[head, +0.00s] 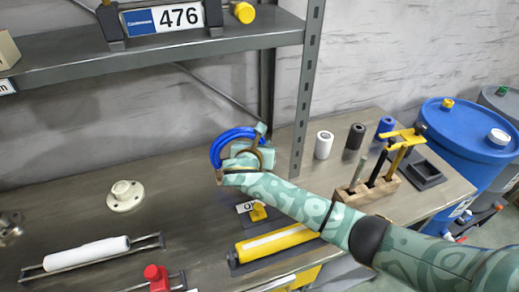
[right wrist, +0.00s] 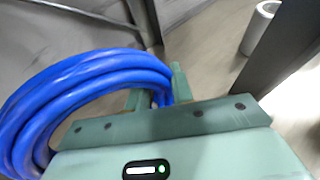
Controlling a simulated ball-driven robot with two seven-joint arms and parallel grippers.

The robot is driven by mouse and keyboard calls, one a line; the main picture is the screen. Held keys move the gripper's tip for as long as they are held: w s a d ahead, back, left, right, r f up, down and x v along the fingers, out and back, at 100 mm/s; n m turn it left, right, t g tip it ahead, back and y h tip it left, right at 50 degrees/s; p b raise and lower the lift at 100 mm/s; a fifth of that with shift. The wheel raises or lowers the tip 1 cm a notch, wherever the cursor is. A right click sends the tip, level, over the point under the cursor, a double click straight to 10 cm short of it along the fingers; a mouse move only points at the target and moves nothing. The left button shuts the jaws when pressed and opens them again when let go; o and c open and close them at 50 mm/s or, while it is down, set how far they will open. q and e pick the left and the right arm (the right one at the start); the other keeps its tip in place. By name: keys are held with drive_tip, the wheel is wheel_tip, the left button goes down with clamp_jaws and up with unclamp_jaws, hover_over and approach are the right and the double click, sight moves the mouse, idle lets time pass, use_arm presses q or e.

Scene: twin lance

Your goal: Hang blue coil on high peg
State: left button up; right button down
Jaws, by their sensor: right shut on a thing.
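The blue coil (head: 222,140) is held by my right gripper (head: 254,150) above the bench, in front of the wall and left of the grey shelf post. In the right wrist view the coil (right wrist: 85,72) is a bundle of several thick loops, reaching out to the left. There my right gripper (right wrist: 155,97) is shut on its right end. A yellow round-ended piece (head: 244,12) sticks out at the upper shelf beside the 476 sign; I cannot tell whether it is the high peg. My left gripper is not in view.
The grey upper shelf (head: 160,49) and its upright post (head: 303,100) stand close to the coil. A white flange (head: 125,195), white roller (head: 87,253) and yellow roller (head: 275,245) lie on the bench. A wooden tool block (head: 368,195) stands at right, near blue barrels (head: 450,140).

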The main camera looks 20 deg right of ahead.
drive_tip(key=shift+s+r, duration=0.1)
drive_tip(key=c, duration=1.2)
unclamp_jaws()
